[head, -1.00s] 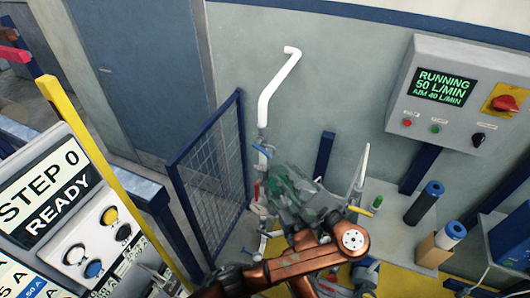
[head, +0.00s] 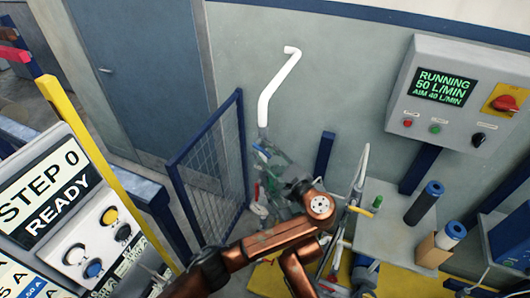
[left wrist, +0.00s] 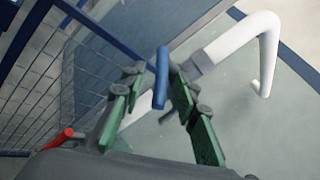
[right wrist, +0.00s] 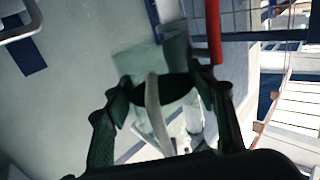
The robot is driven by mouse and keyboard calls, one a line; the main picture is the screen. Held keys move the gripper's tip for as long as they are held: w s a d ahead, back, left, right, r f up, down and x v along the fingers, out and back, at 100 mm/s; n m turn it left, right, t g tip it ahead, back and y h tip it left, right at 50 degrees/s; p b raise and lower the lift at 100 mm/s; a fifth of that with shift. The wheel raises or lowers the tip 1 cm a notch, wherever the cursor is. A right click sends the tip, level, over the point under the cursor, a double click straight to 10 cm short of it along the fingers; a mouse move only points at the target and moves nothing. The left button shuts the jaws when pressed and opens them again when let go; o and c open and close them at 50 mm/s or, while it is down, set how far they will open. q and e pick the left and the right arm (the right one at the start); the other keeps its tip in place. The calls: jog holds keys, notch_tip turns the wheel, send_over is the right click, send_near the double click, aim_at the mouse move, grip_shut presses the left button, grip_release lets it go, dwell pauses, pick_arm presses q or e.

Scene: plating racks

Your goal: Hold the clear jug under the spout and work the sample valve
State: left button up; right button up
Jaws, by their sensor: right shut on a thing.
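A blue valve lever (head: 262,150) sits at the lower end of the white pipe (head: 275,90) in the head view. My left gripper (head: 268,158) is at this lever. In the left wrist view the lever (left wrist: 161,78) stands between the green-padded fingers of my left gripper (left wrist: 160,88), which are apart, with gaps visible beside it. In the right wrist view my right gripper (right wrist: 168,95) is shut on the clear jug (right wrist: 185,122), which is see-through and partly hidden by the fingers. A pale curved piece (right wrist: 153,105) crosses in front. I cannot make out the jug in the head view.
A blue mesh guard (head: 205,165) stands close left of the pipework. The control box (head: 455,95) reads RUNNING, 50 L/MIN, AIM 40 L/MIN. A STEP 0 READY panel (head: 60,195) is at left.

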pick_arm(q)
jog(key=shift+c, duration=0.4)
pick_arm(e)
jog(key=shift+r, duration=0.1)
pick_arm(q)
grip_shut()
jog(key=shift+s+d+r+n+g+h, duration=0.15)
jog(key=shift+r+n+g+h, duration=0.1)
jog(key=shift+n+g+h, duration=0.15)
jog(key=shift+w+d+r+n+g+h, duration=0.1)
jog(key=shift+r+n+g+h, duration=0.15)
jog(key=shift+g+h, duration=0.2)
jog(key=shift+r+n+g+h, duration=0.35)
jog(key=shift+n+g+h, duration=0.2)
jog(key=shift+g+h, duration=0.25)
jog(key=shift+o, duration=0.4)
grip_release()
jog(key=shift+s, duration=0.1)
